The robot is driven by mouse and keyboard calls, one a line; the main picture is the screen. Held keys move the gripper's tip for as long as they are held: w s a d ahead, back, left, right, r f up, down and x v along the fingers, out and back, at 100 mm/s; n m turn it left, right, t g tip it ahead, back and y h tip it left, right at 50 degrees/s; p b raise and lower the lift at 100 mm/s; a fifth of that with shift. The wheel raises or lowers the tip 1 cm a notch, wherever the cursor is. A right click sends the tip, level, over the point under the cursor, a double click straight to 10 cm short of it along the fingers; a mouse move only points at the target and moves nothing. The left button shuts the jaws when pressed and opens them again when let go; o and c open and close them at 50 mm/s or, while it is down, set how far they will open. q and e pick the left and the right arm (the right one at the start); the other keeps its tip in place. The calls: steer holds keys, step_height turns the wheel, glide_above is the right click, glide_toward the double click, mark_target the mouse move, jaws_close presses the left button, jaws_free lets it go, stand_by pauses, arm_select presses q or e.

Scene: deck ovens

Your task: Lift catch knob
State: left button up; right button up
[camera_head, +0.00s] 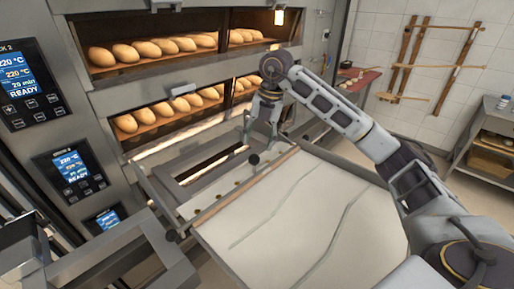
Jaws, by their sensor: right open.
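A small black round knob (254,160) stands on the metal rail at the near edge of the lower oven opening, beside the cloth-covered loader (300,222). I take it to be the catch knob. My right gripper (260,147) points down just above and around the knob's position, its fingers spread. I cannot tell whether the fingers touch the knob. My right arm comes in from the lower right. My left gripper is not in view.
Deck ovens hold rows of bread on the upper deck (150,50) and the lower deck (165,110). Control panels (22,85) stand at the left. A metal shelf (485,140) stands at the right. Wooden tools (430,60) hang on the tiled wall. Open floor lies between loader and shelf.

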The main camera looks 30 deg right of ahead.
steer(key=shift+s+d+r, duration=0.1)
steer(key=shift+r, duration=0.7)
steer(key=shift+s+d+r, duration=0.1)
steer(key=shift+r, duration=0.7)
